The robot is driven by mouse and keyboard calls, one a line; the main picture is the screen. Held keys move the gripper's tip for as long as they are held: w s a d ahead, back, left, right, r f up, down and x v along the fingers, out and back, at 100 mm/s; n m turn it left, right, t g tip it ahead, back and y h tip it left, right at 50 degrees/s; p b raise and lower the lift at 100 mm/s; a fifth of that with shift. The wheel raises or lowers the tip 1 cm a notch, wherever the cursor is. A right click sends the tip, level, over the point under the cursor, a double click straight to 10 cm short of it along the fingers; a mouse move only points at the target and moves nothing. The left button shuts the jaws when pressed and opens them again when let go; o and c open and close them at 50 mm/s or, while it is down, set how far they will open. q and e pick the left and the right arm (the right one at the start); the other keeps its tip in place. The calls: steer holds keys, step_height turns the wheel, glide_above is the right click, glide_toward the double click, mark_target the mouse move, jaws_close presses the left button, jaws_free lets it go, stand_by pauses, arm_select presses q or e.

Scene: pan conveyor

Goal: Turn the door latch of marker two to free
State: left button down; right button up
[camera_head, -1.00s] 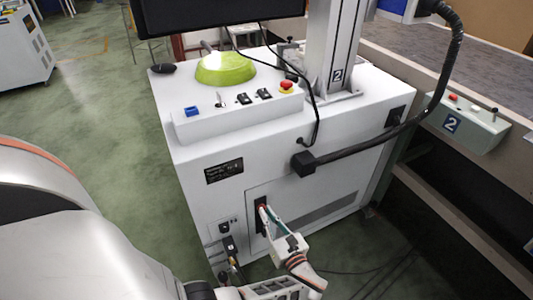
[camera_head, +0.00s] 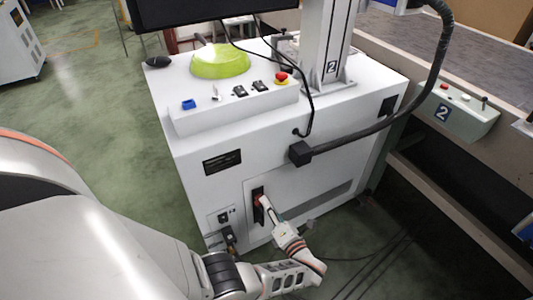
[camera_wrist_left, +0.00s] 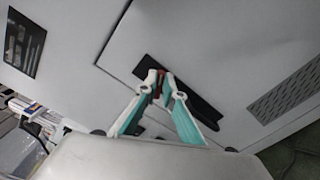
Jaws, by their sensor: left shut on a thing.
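The marker two cabinet (camera_head: 215,190) is a white box with a "2" on its column. The fingers hide most of the latch. My right gripper is not in view.
A black cable plug (camera_head: 300,153) juts from the cabinet front above the door. A socket panel (camera_head: 226,222) with plugs is left of the latch. The conveyor with its control box (camera_head: 458,112) stands at right. Cables lie on the floor below.

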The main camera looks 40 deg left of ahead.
arm_select(q)
steer(key=m, duration=0.5)
steer(key=shift+w+f, duration=0.1)
steer(key=shift+f, duration=0.15)
steer(key=shift+a+m, duration=0.1)
steer(key=shift+m, duration=0.2)
steer(key=c, duration=2.2)
jaws_free()
steer(key=shift+o, duration=0.2)
steer(key=shift+r, duration=0.1)
